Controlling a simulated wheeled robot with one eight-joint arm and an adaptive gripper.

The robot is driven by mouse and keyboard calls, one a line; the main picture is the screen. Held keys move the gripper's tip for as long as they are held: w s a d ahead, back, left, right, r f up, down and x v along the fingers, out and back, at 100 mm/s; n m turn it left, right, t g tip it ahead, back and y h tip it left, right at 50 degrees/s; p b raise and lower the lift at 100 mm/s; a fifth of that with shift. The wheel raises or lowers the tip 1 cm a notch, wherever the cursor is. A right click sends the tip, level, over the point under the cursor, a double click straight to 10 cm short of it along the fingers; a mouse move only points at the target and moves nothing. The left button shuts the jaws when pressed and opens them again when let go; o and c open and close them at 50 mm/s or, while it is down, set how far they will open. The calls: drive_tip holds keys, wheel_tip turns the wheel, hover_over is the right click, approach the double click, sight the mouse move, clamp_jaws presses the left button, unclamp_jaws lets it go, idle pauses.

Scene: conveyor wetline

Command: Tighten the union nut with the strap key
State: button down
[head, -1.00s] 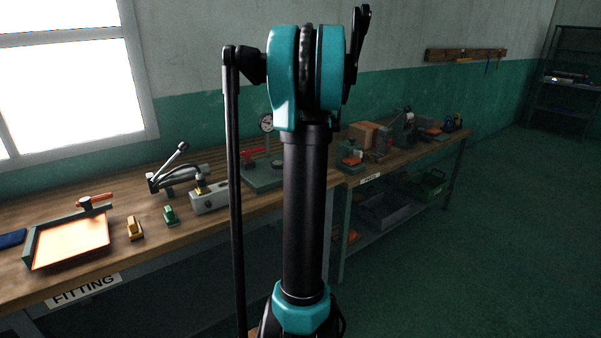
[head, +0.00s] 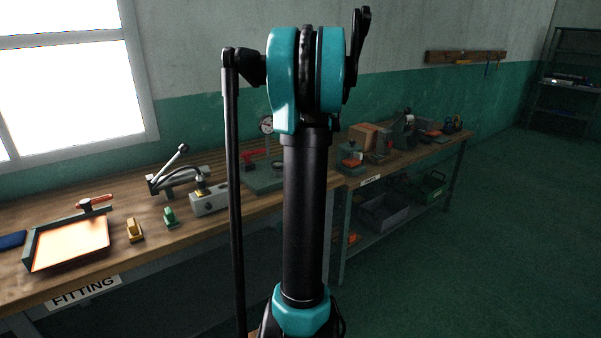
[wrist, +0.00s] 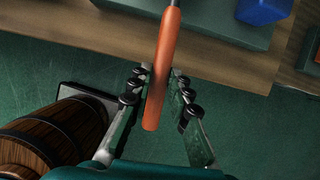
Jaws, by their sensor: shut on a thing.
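My gripper (wrist: 160,84) shows in the wrist view, with its two fingers on either side of an orange handle (wrist: 157,108), shut on it. I take this handle to be that of the strap key; its far end runs out of the top of the picture, so its strap is not seen. In the head view my gripper is not visible. A grey block with a brass-coloured fitting (head: 203,189) stands on the bench. I cannot tell for sure which thing is the union nut.
The wooden bench (head: 165,238) carries a bright tray (head: 38,249), yellow and green small pieces, a lever clamp (head: 168,180) and a gauge stand (head: 266,126). The wrist view shows a wooden barrel (wrist: 62,135) at lower left and a blue block (wrist: 263,10). Floor at right is clear.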

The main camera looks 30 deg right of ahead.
drive_tip(key=shift+r, duration=1)
idle(1.4)
drive_tip(key=shift+r, duration=2.45)
